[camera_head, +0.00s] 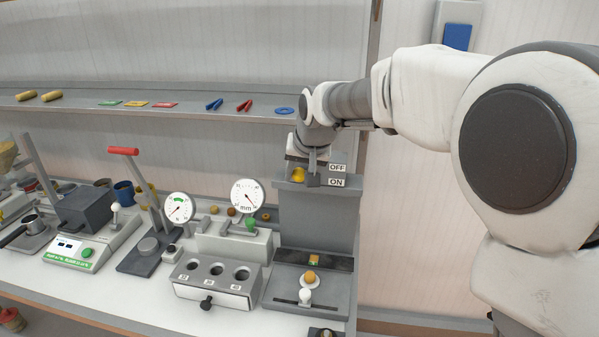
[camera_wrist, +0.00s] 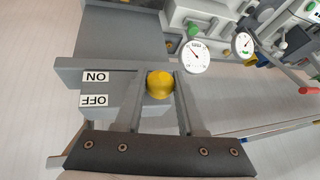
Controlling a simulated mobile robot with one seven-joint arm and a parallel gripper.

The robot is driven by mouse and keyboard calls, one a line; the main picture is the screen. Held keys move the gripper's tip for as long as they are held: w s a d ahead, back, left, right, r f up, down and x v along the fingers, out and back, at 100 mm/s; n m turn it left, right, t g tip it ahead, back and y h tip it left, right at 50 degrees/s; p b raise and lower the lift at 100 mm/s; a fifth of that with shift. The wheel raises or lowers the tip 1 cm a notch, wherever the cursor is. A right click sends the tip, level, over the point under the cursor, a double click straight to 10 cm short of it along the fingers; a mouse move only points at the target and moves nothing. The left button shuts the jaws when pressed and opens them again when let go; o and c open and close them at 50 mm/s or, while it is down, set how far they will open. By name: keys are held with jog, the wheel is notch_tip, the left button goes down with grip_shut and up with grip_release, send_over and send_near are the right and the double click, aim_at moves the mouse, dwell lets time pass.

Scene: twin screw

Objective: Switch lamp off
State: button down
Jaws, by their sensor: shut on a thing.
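A yellow rounded knob (camera_wrist: 160,85) sits between the two fingers of my gripper (camera_wrist: 163,76) in the wrist view, and the gripper is shut on it. An OFF label (camera_head: 337,168) stands above an ON label (camera_head: 336,182) to the right of the gripper. In the wrist view the knob is level with a spot between the labels, nearer ON. The fingers partly hide the knob's mount.
A shelf (camera_head: 200,103) runs behind the gripper with several small tools. Dial gauges (camera_head: 247,196) and a three-hole block (camera_head: 214,274) stand left of the stand.

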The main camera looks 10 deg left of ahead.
jog(key=c, duration=0.5)
grip_release()
jog(key=b+v, duration=0.1)
jog(key=v, duration=1.6)
jog(key=shift+r, duration=0.25)
jog(key=s+d+f+h, duration=0.1)
jog(key=s+d+f, duration=0.4)
jog(key=s+d, duration=0.2)
jog(key=s+d+f+m+h, duration=0.1)
jog(key=s+d+f, duration=0.4)
jog(key=s+d, duration=0.2)
jog(key=s+d+f+h, duration=0.1)
jog(key=s+d+f, duration=0.4)
jog(key=s+d, duration=0.2)
jog(key=shift+s+d+f+m, duration=0.3)
jog(key=shift+s+d, duration=0.1)
jog(key=shift+s, duration=0.2)
